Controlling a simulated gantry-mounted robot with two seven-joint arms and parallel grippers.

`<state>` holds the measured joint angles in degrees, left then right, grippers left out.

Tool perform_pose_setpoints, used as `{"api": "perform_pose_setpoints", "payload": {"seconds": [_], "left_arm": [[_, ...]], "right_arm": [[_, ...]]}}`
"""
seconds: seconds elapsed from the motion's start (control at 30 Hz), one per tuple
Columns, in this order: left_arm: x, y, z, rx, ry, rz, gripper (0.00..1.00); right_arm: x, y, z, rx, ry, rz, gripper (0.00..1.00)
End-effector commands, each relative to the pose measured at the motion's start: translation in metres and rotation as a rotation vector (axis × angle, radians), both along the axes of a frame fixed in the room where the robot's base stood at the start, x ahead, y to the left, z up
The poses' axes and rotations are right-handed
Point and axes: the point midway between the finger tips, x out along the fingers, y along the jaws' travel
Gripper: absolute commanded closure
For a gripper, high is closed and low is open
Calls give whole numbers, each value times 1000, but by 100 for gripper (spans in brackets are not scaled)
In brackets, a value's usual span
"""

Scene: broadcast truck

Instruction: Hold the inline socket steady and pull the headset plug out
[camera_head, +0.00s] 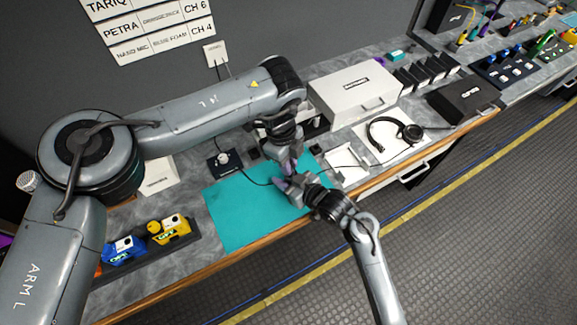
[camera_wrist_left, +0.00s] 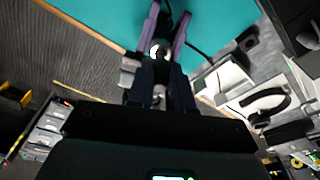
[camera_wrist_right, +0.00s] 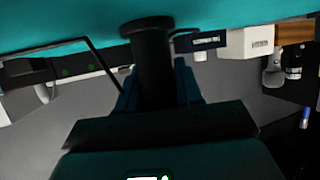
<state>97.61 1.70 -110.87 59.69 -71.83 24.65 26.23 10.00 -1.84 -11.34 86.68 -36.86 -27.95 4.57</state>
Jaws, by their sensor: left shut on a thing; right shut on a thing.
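The two grippers are close together over the front right of the teal mat. My left gripper (camera_head: 287,166) comes down from behind, shut on a dark round part with a pale centre (camera_wrist_left: 160,50), which looks like the inline socket. My right gripper (camera_head: 290,187) comes in from the front right, shut on a black cylinder with a wider end (camera_wrist_right: 150,55), which looks like the headset plug. The fingers hide the joint, so I cannot tell whether plug and socket are still mated. The headset (camera_head: 393,133) lies on a white pad, with a thin black cable near it.
The teal mat (camera_head: 235,215) is mostly clear. A small navy box (camera_head: 224,162) with a white knob stands behind it, with a cable running towards the grippers. A white tray (camera_head: 345,168) is close on the right. A white case (camera_head: 355,95) stands behind. Blue and yellow packs (camera_head: 170,231) sit left.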

Motion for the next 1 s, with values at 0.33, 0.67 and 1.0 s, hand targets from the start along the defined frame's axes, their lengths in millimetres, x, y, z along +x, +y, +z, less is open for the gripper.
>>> {"api": "perform_pose_setpoints", "payload": {"seconds": [0.33,0.67,1.0], "left_arm": [[0,0,58,-1,-2,-1,100],[0,0,77,0,0,-1,100],[0,0,77,0,0,-1,100]], "right_arm": [[0,0,-1,-1,1,0,96],[0,0,-1,-1,0,-1,96],[0,0,0,-1,0,-1,42]]}}
